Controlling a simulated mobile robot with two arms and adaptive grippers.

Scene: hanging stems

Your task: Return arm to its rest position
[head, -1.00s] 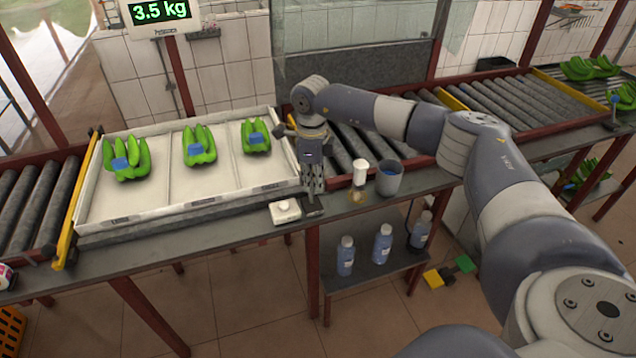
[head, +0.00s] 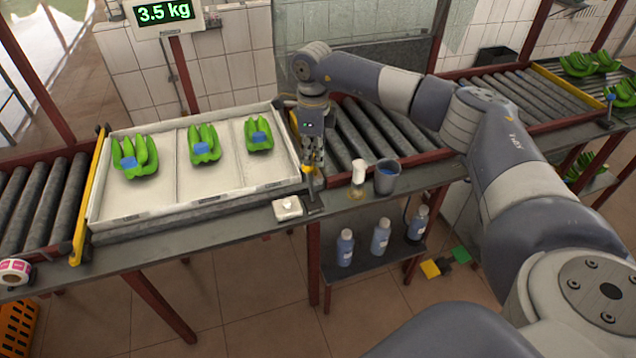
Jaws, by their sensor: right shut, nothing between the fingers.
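My right arm comes in from the right and reaches across the conveyor in the head view. Its gripper (head: 312,168) points down, shut and empty, beside the right end of the white tray (head: 132,218). A small yellow piece shows at the fingertips, and I cannot tell what it belongs to. The tray holds three green banana clusters, the left (head: 134,154), middle (head: 204,143) and right (head: 259,134), each with a blue patch. My left gripper is not in view.
A white block (head: 287,208) sits just left of the gripper. A white-capped bottle (head: 358,172) and a grey cup (head: 387,177) stand to its right. Blue bottles (head: 380,237) stand on a lower shelf. A scale display (head: 165,12) reads 3.5 kg. A roller conveyor (head: 375,135) runs behind.

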